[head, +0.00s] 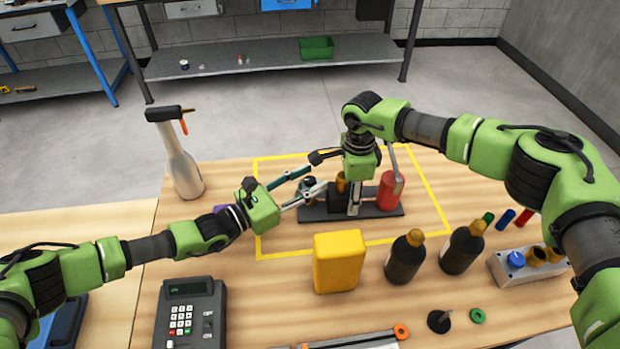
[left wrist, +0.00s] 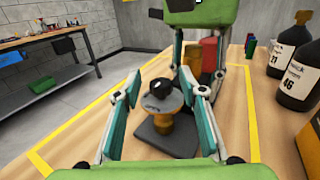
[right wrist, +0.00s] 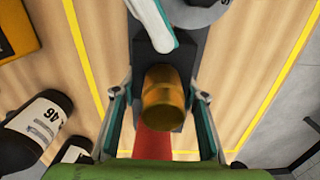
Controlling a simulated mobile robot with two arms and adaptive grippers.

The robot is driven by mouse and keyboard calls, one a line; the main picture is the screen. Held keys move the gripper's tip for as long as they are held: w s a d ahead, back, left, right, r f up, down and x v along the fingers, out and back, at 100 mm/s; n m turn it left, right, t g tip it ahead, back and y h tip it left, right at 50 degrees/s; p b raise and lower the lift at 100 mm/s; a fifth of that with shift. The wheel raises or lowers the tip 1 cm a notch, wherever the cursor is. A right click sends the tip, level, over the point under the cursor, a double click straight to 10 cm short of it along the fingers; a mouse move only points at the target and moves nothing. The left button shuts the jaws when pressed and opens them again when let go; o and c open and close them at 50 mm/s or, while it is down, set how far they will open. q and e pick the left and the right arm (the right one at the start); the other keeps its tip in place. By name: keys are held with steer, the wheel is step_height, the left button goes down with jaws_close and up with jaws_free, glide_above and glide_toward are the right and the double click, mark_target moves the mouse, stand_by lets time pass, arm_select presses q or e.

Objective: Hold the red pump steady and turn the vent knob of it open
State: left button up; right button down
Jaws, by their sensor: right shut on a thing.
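The red pump shows in the head view as a dark base plate (head: 380,211) with a red cylinder (head: 390,191) at its right end and a brass cap (head: 341,183) near the middle. The vent knob (left wrist: 160,90), black over a pale round disc, stands on a brass neck at the pump's left end. My left gripper (head: 308,182) is open, with its fingers apart on either side of the knob. My right gripper (head: 355,202) points down and is shut on the pump's dark middle body (right wrist: 160,52). The brass cap (right wrist: 163,97) sits between its fingers in the right wrist view.
A yellow outline (head: 257,225) surrounds the pump on the table. A yellow block (head: 339,262) and two dark bottles (head: 405,258) stand in front of it. A spray bottle (head: 182,165) stands at the back left, and a keypad device (head: 190,313) lies at the front left.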

arm_select(q)
steer(key=v, duration=1.1)
steer(key=shift+s+a, duration=0.15)
arm_select(e)
steer(key=c, duration=1.2)
jaws_free()
